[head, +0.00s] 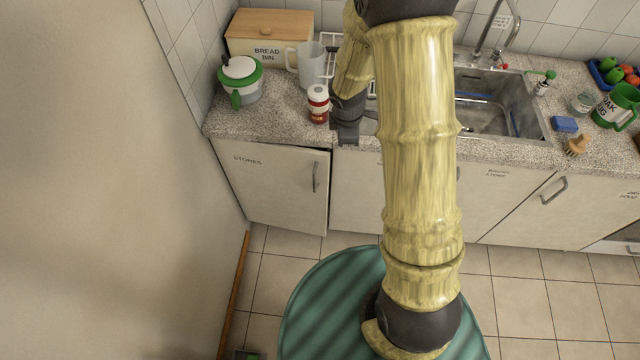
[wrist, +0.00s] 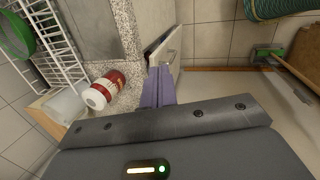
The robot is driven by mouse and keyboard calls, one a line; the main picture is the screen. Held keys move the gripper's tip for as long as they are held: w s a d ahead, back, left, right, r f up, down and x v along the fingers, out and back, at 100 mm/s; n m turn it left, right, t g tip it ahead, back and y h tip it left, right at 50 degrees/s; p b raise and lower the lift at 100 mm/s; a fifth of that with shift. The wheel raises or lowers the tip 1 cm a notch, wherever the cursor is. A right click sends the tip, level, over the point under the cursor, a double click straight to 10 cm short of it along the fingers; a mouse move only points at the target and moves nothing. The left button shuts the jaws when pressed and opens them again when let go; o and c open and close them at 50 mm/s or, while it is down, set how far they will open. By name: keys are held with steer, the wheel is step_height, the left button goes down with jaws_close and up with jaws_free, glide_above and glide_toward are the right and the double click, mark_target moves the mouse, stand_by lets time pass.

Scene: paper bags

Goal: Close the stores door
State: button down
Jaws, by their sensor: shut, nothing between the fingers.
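The stores door (head: 270,185) is the pale cabinet door at the left end of the counter, marked STORES. Its upright handle (head: 316,177) is near its right edge. The door looks slightly ajar, with a dark gap along its top and its right edge a little proud. My gripper (head: 347,138) is at the counter's front edge, just right of and above the door's free top corner. In the wrist view the shut, empty fingers (wrist: 158,88) point towards the door's edge (wrist: 168,48). I cannot tell whether they touch it.
A red-and-white jar (head: 318,104) stands on the counter close left of my gripper. A green-and-white pot (head: 240,80), a jug (head: 310,65) and a bread bin (head: 268,36) are behind. A wall (head: 110,200) bounds the left; tiled floor (head: 290,243) lies before the door.

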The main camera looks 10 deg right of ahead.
steer(key=s+r+m, duration=0.4)
steer(key=s+m, duration=0.4)
steer(key=s+r+m+y+b, duration=0.1)
steer(key=s+r+m, duration=0.4)
steer(key=s+m, duration=0.3)
steer(key=shift+d+r+y, duration=0.2)
steer(key=shift+d+y, duration=0.1)
steer(key=shift+d, duration=0.05)
